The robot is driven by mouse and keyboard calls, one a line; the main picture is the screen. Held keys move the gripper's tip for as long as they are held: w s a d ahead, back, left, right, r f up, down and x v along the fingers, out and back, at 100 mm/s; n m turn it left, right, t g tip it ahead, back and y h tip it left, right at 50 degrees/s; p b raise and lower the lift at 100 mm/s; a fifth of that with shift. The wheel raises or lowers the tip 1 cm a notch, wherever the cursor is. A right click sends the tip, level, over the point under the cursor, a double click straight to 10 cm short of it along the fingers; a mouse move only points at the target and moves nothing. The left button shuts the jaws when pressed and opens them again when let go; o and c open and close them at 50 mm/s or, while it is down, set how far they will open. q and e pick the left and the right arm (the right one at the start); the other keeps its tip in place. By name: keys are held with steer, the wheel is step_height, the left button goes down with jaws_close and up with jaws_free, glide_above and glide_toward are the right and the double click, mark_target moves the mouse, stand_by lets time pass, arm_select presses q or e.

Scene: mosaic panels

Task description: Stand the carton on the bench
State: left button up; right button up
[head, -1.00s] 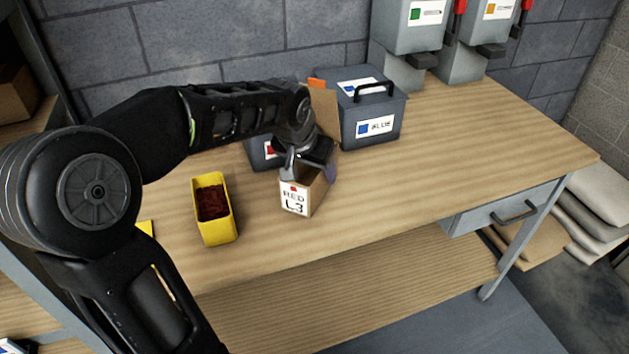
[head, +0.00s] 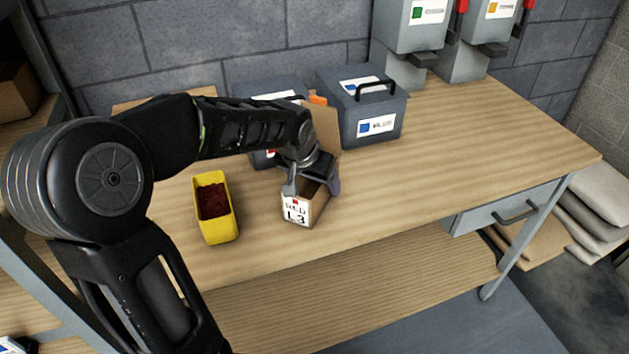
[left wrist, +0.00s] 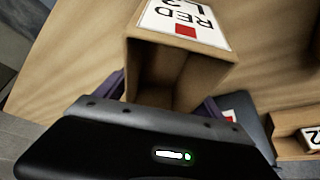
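The carton (head: 297,211) is a small open-topped brown box with a white label reading RED L3 on its front face. It is at the middle of the bench (head: 420,180), label toward the front. My left gripper (head: 312,188) is above it, with one finger on each side. In the left wrist view the carton (left wrist: 165,62) lies between the fingers of my left gripper (left wrist: 160,100), its open mouth facing the palm. The gripper looks shut on it. I cannot tell whether the carton's base touches the bench. My right gripper is not in view.
A yellow bin (head: 227,226) with dark red pieces stands left of the carton. A grey BLUE case (head: 355,128), another grey case (head: 262,88) and a brown cardboard piece (head: 327,126) stand behind. Dispensers (head: 405,68) stand at the back. The bench's right side is clear.

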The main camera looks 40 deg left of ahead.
arm_select(q)
steer(key=shift+o, duration=0.5)
steer(key=shift+r, duration=0.25)
steer(key=a+v, duration=0.1)
steer(key=v, duration=1)
steer(key=shift+d+r, duration=0.45)
steer(key=shift+d, duration=0.05)
steer(key=shift+s, duration=0.15)
